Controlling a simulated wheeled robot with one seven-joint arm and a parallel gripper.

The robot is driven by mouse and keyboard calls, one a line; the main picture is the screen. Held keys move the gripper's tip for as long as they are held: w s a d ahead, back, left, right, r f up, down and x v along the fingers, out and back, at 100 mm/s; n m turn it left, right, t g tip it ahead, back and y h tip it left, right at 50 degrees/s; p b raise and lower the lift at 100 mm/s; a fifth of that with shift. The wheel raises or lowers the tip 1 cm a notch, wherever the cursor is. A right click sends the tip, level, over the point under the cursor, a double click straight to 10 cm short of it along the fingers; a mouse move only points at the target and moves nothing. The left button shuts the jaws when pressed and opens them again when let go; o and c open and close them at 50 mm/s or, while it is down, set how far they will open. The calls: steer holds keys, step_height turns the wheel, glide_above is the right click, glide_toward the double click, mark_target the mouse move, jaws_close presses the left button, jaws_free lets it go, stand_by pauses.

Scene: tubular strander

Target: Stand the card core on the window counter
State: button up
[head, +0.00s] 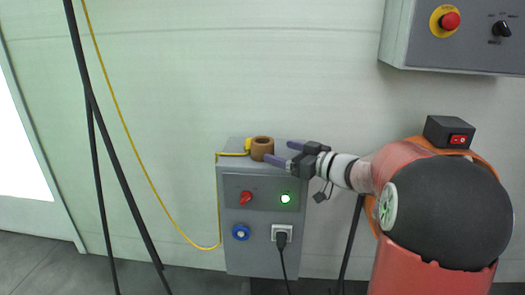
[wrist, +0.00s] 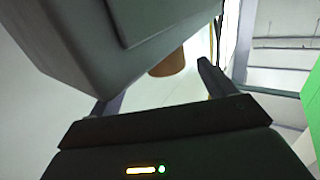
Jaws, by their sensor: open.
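The card core (head: 262,147), a short brown ring with a hollow middle, stands upright on top of a grey electrical cabinet (head: 233,198), near its back. My gripper (head: 278,151) is open and points left toward it from the right, just above the cabinet top. The nearer fingertip overlaps the core's lower right edge in the head view; I cannot tell whether they touch. In the wrist view the core (wrist: 168,62) shows beyond the fingers (wrist: 160,90), partly hidden by a grey box. No window counter is recognisable in either view.
A yellow cable (head: 137,160) and dark poles (head: 92,110) are left. A grey control box (head: 455,45) hangs upper right.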

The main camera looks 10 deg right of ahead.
mark_target(270, 147)
steer(key=x, duration=0.7)
steer(key=shift+s+a+r, duration=0.1)
steer(key=shift+a+r, duration=0.2)
steer(key=shift+a, duration=0.1)
steer(key=shift+c, duration=0.3)
steer(key=c, duration=1.1)
